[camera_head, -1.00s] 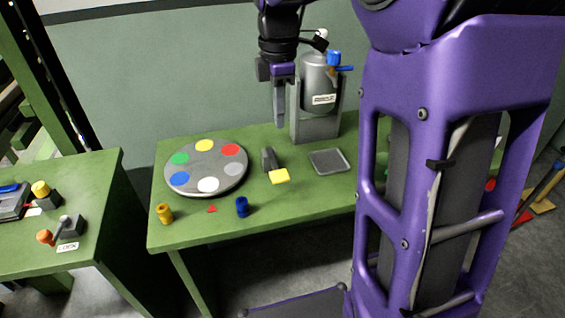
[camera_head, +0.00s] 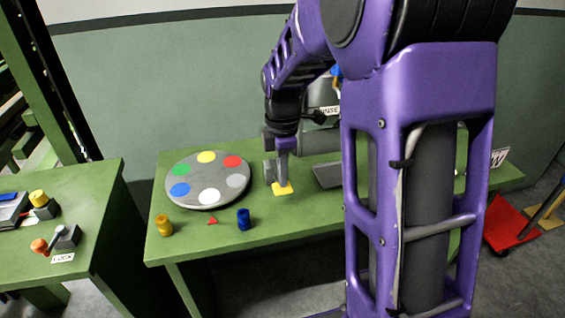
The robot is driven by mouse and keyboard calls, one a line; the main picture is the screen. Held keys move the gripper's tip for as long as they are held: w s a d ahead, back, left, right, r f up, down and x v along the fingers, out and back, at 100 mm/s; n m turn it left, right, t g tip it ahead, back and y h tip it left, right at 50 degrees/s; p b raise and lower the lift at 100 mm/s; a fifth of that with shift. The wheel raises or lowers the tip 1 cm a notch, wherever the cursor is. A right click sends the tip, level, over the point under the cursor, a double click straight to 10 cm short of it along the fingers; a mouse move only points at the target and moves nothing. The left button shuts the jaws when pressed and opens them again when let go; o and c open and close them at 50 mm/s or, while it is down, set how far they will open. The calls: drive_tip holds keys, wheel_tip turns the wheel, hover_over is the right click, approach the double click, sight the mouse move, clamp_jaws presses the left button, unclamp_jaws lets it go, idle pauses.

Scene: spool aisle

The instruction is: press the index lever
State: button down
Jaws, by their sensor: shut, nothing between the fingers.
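The index lever is a dark grey block (camera_head: 269,171) with a yellow pad (camera_head: 284,189) at its front end, just right of the disc on the green table. My gripper (camera_head: 282,182) points down at the yellow pad with its fingers together and empty. The fingers hide part of the pad and lever. I cannot tell whether the fingertips touch the pad. The round grey disc (camera_head: 208,179) carries several coloured spots, and a red triangle marker (camera_head: 212,221) lies in front of it.
A yellow spool (camera_head: 164,225) and a blue spool (camera_head: 244,219) stand near the table's front edge. A grey tray (camera_head: 327,176) is right of the lever, partly hidden by my arm. A side table (camera_head: 100,215) with a lock lever (camera_head: 51,240) stands at left.

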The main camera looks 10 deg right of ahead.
sight(283, 189)
drive_tip(key=shift+f, duration=0.25)
drive_tip(key=shift+s+f+b, duration=0.15)
drive_tip(key=shift+s+f, duration=0.05)
drive_tip(key=shift+f, duration=0.55)
drive_tip(key=shift+s+f+b, duration=0.15)
drive_tip(key=shift+f, duration=0.55)
drive_tip(key=shift+r, duration=0.1)
drive_tip(key=shift+r+p, duration=0.7)
drive_tip(key=shift+r+p, duration=0.35)
drive_tip(key=shift+r, duration=0.05)
wheel_tip(283, 189, up, 13)
drive_tip(key=s+p, duration=0.1)
drive_tip(key=p, duration=0.3)
drive_tip(key=shift+s, duration=0.2)
